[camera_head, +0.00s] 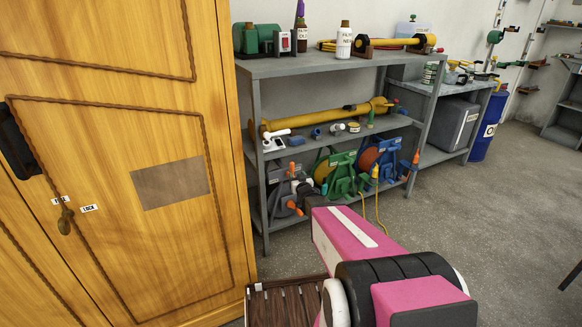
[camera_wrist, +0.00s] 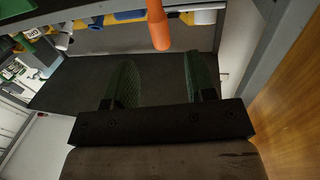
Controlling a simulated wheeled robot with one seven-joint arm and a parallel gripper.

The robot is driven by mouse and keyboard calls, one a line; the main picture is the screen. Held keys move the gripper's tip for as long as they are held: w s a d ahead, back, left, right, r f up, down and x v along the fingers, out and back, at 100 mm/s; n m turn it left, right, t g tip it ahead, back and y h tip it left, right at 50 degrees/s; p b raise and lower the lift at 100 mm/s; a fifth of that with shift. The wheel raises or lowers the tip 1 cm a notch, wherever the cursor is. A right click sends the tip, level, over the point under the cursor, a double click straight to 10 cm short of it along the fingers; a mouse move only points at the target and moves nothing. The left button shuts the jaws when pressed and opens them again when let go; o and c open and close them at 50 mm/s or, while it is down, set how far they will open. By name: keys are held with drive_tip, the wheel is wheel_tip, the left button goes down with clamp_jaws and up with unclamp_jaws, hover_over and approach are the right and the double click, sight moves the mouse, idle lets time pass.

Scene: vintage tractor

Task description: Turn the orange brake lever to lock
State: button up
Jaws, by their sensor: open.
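In the wrist view, an orange lever handle (camera_wrist: 158,30) hangs in from the top edge, with its rounded end showing and its base out of frame. My gripper (camera_wrist: 163,68) is open and empty, its two green-padded fingers spread apart. The handle lies beyond the gap between the fingertips, and I see no contact. In the head view, several orange handles show on the winch-like devices of the lower shelf, one low at the left (camera_head: 293,207). I cannot tell for sure which is the brake lever.
A grey metal shelf (camera_head: 250,110) holds the devices, with a yellow shaft (camera_head: 325,115) on the tier above them. A wooden cabinet (camera_head: 120,150) stands close at the left. A blue barrel (camera_head: 488,128) stands farther right. Floor at the right is open.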

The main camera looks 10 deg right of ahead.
sight(293, 169)
drive_tip(key=w, duration=0.7)
drive_tip(key=w+a, duration=0.1)
drive_tip(key=w, duration=0.2)
drive_tip(key=shift+w+a, duration=0.1)
drive_tip(key=shift+w, duration=0.05)
clamp_jaws()
